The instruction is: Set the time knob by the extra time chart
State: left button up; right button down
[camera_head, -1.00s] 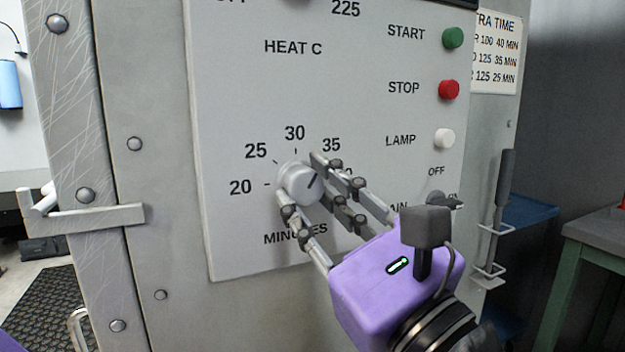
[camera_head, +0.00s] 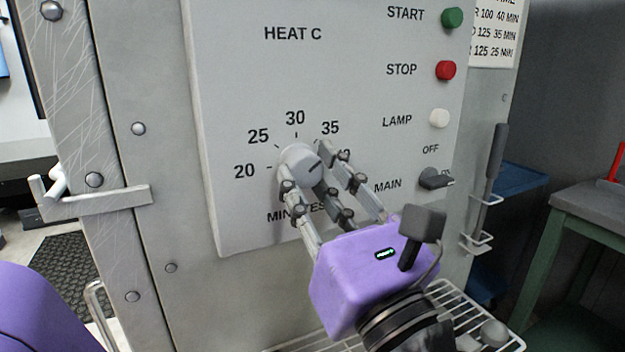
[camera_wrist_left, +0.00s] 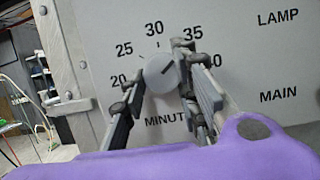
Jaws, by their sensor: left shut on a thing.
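The time knob (camera_head: 300,165) is a round pale grey dial with a dark pointer line, above the word MINUTES on the grey panel. Marks 20, 25, 30 and 35 show around it; a 40 is partly covered by a finger. The pointer slants up and right, roughly toward the 40 side. My left gripper (camera_head: 306,174) is shut on the knob, a finger on either side; the wrist view shows the knob (camera_wrist_left: 160,74) between the fingers too. The extra time chart (camera_head: 495,35) is at the top right, its top and left edge cut off. My right gripper is not in view.
Green START (camera_head: 452,17), red STOP (camera_head: 445,70) and white LAMP (camera_head: 438,118) buttons run down the panel's right. The dark MAIN switch (camera_head: 434,178) sits below them. A hooked bracket (camera_head: 95,203) sticks out at left, and a wire rack (camera_head: 465,300) lies below right.

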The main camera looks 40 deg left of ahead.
pick_arm(q)
jog(key=shift+s+a+r, duration=0.1)
jog(key=shift+s+r, duration=0.05)
jog(key=shift+s, duration=0.05)
jog(key=o, duration=1)
jog(key=shift+o, duration=0.2)
jog(key=shift+d, duration=0.25)
jog(key=v, duration=1.1)
jog(key=shift+s+d, duration=0.15)
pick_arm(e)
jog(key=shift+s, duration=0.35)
